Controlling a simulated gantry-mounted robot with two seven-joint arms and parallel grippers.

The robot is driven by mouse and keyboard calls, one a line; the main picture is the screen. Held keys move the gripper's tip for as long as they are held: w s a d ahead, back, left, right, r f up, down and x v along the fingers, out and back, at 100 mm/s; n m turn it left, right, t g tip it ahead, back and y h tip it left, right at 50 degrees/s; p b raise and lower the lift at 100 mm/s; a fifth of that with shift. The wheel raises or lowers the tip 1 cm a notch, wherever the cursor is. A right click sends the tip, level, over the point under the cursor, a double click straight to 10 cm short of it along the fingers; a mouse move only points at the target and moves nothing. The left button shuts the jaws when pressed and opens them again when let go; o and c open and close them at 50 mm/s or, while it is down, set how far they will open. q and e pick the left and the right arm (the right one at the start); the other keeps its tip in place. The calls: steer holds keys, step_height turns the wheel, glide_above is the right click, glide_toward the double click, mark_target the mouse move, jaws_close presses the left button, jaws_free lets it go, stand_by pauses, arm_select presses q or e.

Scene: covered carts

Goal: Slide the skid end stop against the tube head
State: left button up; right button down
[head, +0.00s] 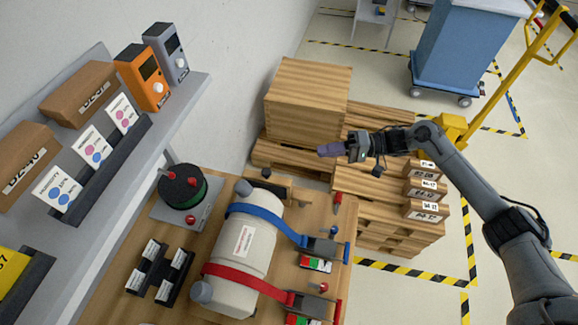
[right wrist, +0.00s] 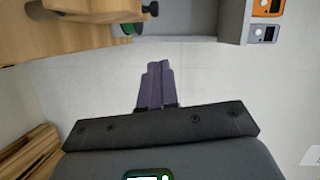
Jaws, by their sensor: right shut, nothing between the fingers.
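A white tube (head: 240,250) with a label lies on the wooden bench, held by a blue strap (head: 268,219) and a red strap (head: 245,280). Grey caps stick out at its far end (head: 243,187) and near end (head: 202,292). A wooden piece with dark parts (head: 283,190), apparently the end stop, sits just beyond the tube's far end; whether they touch is unclear. My right gripper (head: 326,150) is shut and empty, apart from the tube, in front of the pallets. Its purple fingers also show in the right wrist view (right wrist: 154,86). My left gripper is not visible.
A wooden crate (head: 308,95) stands on pallets (head: 378,183) behind the bench, with small labelled boxes (head: 425,190) at right. Strap ratchets (head: 320,247) line the bench's right side. A round black-and-green device (head: 182,187) stands left of the tube. A shelf (head: 190,95) is at left.

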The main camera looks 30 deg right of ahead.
mark_target(280, 182)
arm_select(q)
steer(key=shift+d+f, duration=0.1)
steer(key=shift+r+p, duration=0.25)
steer(key=shift+p, duration=0.05)
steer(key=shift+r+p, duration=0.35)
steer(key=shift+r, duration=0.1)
arm_select(e)
steer(key=s+a+x, duration=0.1)
steer(key=s+x, duration=0.1)
steer(key=x, duration=1)
steer(key=shift+a+f, duration=0.3)
steer(key=shift+a, duration=0.05)
steer(key=shift+s, duration=0.15)
steer(key=s+p, duration=0.1)
steer(key=p, duration=0.1)
steer(key=a+p, duration=0.1)
steer(key=shift+s+a+r+p, duration=0.3)
steer(key=shift+s+p, duration=0.1)
steer(key=shift+s+a+f+p, duration=0.1)
steer(key=shift+s+a+p, duration=0.1)
steer(key=shift+s+p, duration=0.1)
steer(key=shift+a+f, duration=0.1)
steer(key=shift+f, duration=0.05)
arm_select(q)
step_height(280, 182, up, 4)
